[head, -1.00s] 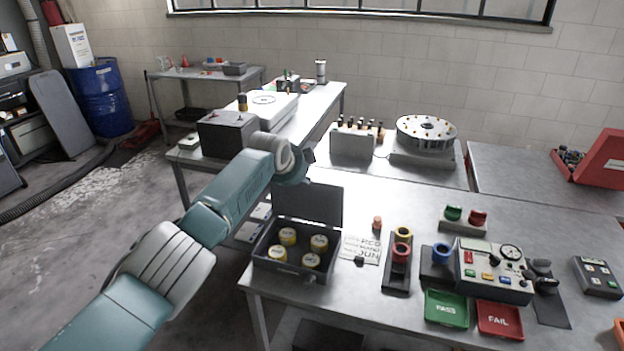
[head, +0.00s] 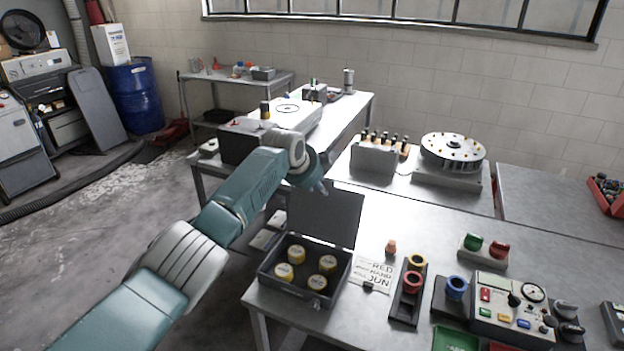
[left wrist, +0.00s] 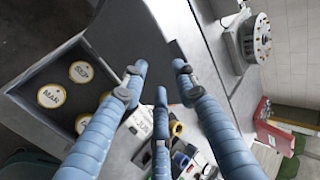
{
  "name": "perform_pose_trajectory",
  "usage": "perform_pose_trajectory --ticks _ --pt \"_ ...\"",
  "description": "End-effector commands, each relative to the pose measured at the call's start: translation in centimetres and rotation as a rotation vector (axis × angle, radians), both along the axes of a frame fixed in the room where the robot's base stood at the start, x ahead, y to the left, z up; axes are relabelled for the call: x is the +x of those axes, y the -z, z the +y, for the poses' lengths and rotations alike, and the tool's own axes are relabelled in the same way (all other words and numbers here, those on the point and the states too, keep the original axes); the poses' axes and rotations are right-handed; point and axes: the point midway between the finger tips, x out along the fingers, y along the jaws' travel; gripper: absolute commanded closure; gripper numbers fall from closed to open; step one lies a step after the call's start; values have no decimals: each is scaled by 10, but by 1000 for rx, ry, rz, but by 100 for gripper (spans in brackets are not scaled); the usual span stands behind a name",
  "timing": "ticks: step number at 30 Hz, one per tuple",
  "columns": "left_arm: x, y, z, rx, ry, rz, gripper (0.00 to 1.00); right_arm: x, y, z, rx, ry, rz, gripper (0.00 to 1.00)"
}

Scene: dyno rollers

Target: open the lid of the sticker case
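The sticker case (head: 289,292) is a dark grey box near the table's left front corner. Its lid (head: 326,217) stands up, raised at the back edge. Several round yellow-rimmed stickers or rolls (head: 284,271) lie inside. In the left wrist view the case (left wrist: 42,74) is at left, with labels such as MAR and SEP readable. My left gripper (head: 318,184) is just above the lid's top edge; whether it touches the lid I cannot tell. In the left wrist view its fingers (left wrist: 158,78) are spread, with nothing between them. My right gripper is out of view.
Right of the case are a printed card (head: 371,275), a stand with yellow and red rings (head: 409,290), a blue ring (head: 456,288) and a gauge box (head: 508,309). A round carousel (head: 453,153) stands behind.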

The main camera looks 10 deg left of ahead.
Motion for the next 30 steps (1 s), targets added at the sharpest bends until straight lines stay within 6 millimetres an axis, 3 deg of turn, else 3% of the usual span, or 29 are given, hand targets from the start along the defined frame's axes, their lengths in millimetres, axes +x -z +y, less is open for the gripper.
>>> perform_pose_trajectory --ticks 7,22,30 --pt "-14 -15 7 0 -1 -2 71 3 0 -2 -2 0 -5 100" --pt "-66 -78 30 -4 -5 -5 71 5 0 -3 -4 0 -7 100" --pt "-76 -89 34 -5 -5 -3 71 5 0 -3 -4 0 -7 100"
